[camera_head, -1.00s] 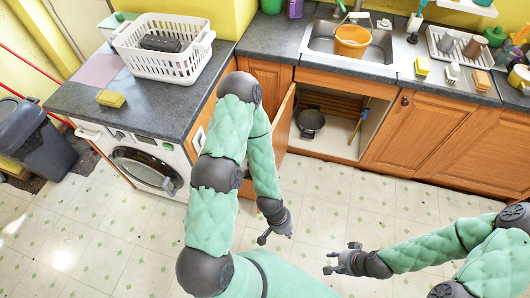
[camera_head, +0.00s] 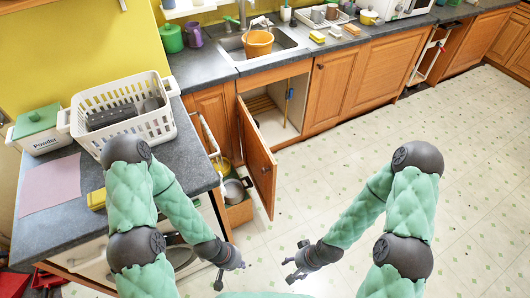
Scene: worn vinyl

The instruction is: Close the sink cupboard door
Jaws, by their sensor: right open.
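The sink cupboard door (camera_head: 258,160) is wooden and stands wide open, swung out from its left edge into the room. The sink cupboard (camera_head: 272,118) shows a pale floor and back slats, partly hidden by the door. My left gripper (camera_head: 231,275) is open and empty, below the door's lower end in the picture and apart from it. My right gripper (camera_head: 288,270) is open and empty, to the right of the left one, over the floor. Neither gripper touches the door.
Left of the door, an open pull-out unit (camera_head: 238,213) holds pots (camera_head: 233,190). A worktop (camera_head: 190,160) with a white basket (camera_head: 125,115) stands at the left above a washing machine. An orange bucket (camera_head: 257,43) sits in the sink. The tiled floor (camera_head: 460,180) at right is clear.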

